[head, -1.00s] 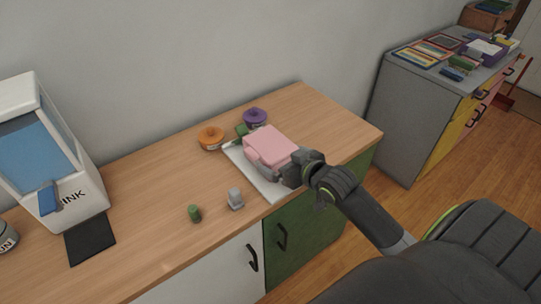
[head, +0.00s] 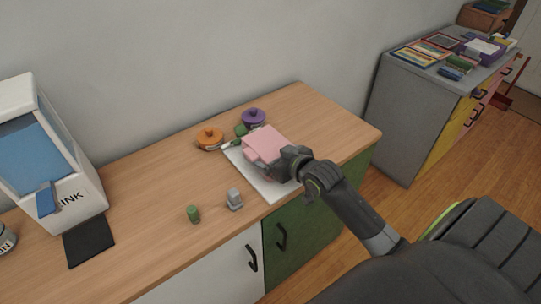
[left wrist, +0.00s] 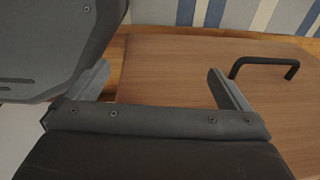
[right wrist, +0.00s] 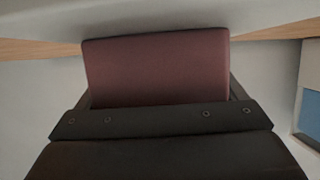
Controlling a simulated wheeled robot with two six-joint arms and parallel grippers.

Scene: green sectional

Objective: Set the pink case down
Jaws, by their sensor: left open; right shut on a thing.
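The pink case (head: 264,142) is in my right gripper (head: 284,160), at or just above a white board (head: 268,189) on the wooden counter. The head view does not show clearly whether its underside touches the board. In the right wrist view the case (right wrist: 156,68) fills the space between the fingers, and my right gripper (right wrist: 158,100) is shut on it. My left gripper (left wrist: 160,95) shows only in the left wrist view. It is open and empty, with a wooden panel and a dark handle (left wrist: 265,67) beyond it.
An orange pot (head: 210,138), a purple pot (head: 253,117) and a green object (head: 240,130) stand behind the case. A green cylinder (head: 193,214) and a grey piece (head: 234,199) stand in front left. An ink machine (head: 45,150) is at left. The counter's right end (head: 325,125) is clear.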

